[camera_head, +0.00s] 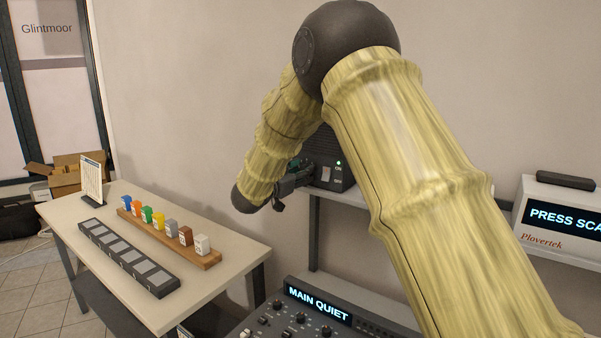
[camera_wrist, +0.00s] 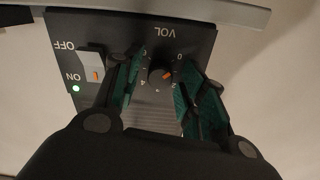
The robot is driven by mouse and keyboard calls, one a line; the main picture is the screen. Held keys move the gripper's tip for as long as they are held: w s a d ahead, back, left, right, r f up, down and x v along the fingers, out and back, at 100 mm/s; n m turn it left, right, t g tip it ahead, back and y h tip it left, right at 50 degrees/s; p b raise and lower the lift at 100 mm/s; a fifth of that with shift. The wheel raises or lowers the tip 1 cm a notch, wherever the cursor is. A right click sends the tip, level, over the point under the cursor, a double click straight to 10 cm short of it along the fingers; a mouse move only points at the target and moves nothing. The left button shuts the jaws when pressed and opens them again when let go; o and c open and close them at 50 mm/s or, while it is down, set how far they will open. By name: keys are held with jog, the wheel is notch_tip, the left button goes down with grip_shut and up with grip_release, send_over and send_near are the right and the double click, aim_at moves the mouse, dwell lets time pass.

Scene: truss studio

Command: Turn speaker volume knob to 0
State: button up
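The dark speaker (camera_head: 341,152) stands on a shelf, partly hidden by my arm in the head view. A green light shows on its front. In the wrist view its panel (camera_wrist: 165,27) appears upside down, with VOL lettering, a scale and a round black volume knob (camera_wrist: 160,75). My gripper (camera_wrist: 161,80) is open, with one green-padded finger on each side of the knob and visible gaps. In the head view my gripper (camera_head: 291,184) is at the speaker's front.
An ON/OFF switch (camera_wrist: 92,66) with a lit green light sits beside the left finger in the wrist view. Below the speaker is a mixing console (camera_head: 300,320) reading MAIN QUIET. A table (camera_head: 225,262) with coloured blocks is at left; a white display box (camera_head: 560,215) is at right.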

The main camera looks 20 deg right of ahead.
dwell(0.3)
jog(key=v, duration=1.2)
